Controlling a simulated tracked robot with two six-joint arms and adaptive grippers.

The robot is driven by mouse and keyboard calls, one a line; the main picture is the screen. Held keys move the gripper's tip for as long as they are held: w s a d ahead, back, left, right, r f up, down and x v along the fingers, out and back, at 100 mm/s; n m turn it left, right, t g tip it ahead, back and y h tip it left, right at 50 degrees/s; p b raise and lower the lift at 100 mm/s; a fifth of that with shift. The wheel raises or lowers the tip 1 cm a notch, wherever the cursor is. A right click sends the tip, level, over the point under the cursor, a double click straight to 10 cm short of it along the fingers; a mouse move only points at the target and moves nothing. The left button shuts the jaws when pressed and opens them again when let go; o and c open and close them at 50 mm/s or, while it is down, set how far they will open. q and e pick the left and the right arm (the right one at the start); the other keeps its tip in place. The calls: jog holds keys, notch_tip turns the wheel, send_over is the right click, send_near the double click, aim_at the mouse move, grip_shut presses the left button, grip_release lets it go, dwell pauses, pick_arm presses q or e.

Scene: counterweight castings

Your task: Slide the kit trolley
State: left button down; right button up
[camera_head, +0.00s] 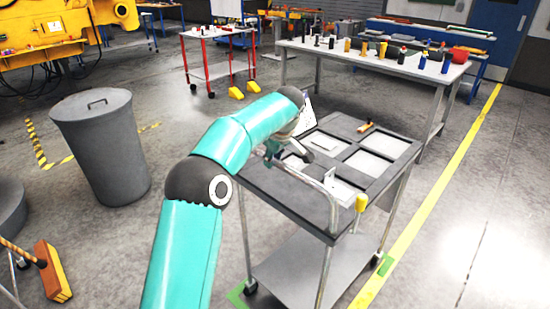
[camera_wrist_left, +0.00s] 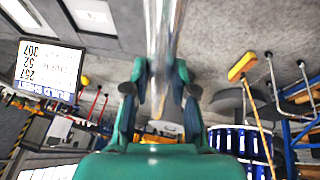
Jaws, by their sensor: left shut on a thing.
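The kit trolley (camera_head: 285,205) stands right of centre in the head view, with a dark top, recessed pale compartments and a lower shelf (camera_head: 315,268). A bent metal handle rail (camera_head: 318,184) runs along its near left side. My left gripper (camera_head: 271,152) is at the far end of this rail, partly hidden by my arm. In the left wrist view, my left gripper (camera_wrist_left: 160,78) has its two fingers on either side of the shiny rail (camera_wrist_left: 163,40) and is shut on it. My right gripper is not in view.
A grey bin (camera_head: 105,150) stands left of my arm, and a broom (camera_head: 52,272) is at lower left. A workbench (camera_head: 375,66) with several tools is behind the trolley. Green floor marks (camera_head: 386,265) lie by its wheels. A yellow line (camera_head: 432,180) runs along the right, with clear floor beyond.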

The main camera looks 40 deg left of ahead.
pick_arm(q)
jog(key=shift+w+a+r, duration=0.1)
jog(key=shift+w+r, duration=0.05)
jog(key=shift+r, duration=0.05)
jog(key=c, duration=1.3)
grip_release()
jog(key=o, duration=0.4)
jog(key=shift+w+f, duration=0.1)
jog(key=shift+f, duration=0.05)
jog(key=shift+c, duration=0.2)
jog(key=v, duration=1.2)
jog(key=shift+f, duration=0.1)
